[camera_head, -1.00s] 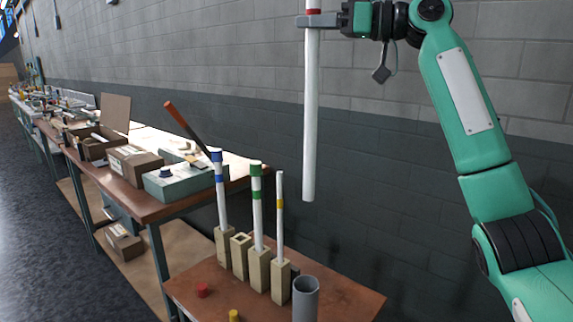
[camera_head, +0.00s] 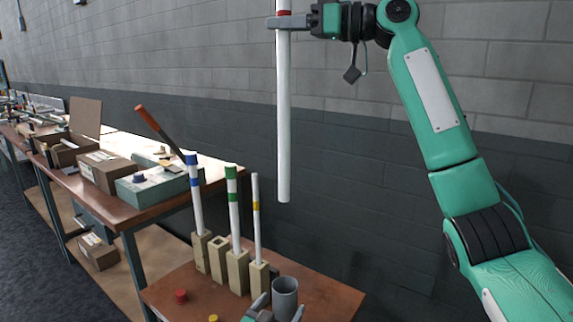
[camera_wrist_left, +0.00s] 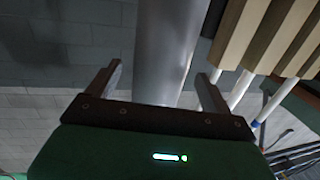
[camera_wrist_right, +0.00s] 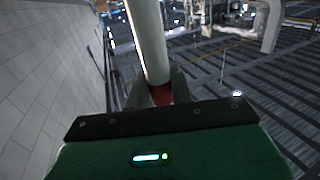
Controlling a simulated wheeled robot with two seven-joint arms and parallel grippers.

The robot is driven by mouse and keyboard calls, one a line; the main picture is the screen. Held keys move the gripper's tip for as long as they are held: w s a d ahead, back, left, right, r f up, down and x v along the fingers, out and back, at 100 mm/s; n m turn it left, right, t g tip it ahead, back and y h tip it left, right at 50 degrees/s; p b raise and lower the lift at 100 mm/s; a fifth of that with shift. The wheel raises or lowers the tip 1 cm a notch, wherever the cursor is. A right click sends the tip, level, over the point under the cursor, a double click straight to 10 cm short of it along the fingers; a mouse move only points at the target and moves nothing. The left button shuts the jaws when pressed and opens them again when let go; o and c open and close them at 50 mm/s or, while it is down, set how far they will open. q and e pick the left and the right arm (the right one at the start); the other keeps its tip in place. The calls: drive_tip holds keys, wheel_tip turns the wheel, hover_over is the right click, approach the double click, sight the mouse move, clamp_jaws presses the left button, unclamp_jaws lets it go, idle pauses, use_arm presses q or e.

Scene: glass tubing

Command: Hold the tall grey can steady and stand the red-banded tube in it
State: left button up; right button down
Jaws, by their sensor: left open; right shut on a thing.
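The tall grey can (camera_head: 285,296) stands open-topped near the front of the brown table. My left gripper (camera_head: 278,310) is low beside it, open, with a finger on each side. In the left wrist view the can (camera_wrist_left: 168,45) passes between the spread fingers (camera_wrist_left: 154,85), with gaps at both sides. The long white red-banded tube (camera_head: 284,120) hangs upright, its lower end well above the can and roughly in line with it in the head view. My right gripper (camera_head: 285,21) is shut on the tube near its red band (camera_wrist_right: 161,95). The tube's top is out of frame.
Blue-banded (camera_head: 195,200), green-banded (camera_head: 233,205) and yellow-banded (camera_head: 256,215) tubes stand in wooden blocks left of the can. One block (camera_head: 218,246) is empty. A red cap (camera_head: 181,296) and a yellow cap (camera_head: 213,319) lie in front. A cluttered bench (camera_head: 150,204) is further left.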

sight(289, 292)
use_arm(q)
drive_tip(key=shift+x, duration=2.6)
drive_tip(key=shift+c, duration=0.4)
drive_tip(key=c, duration=1)
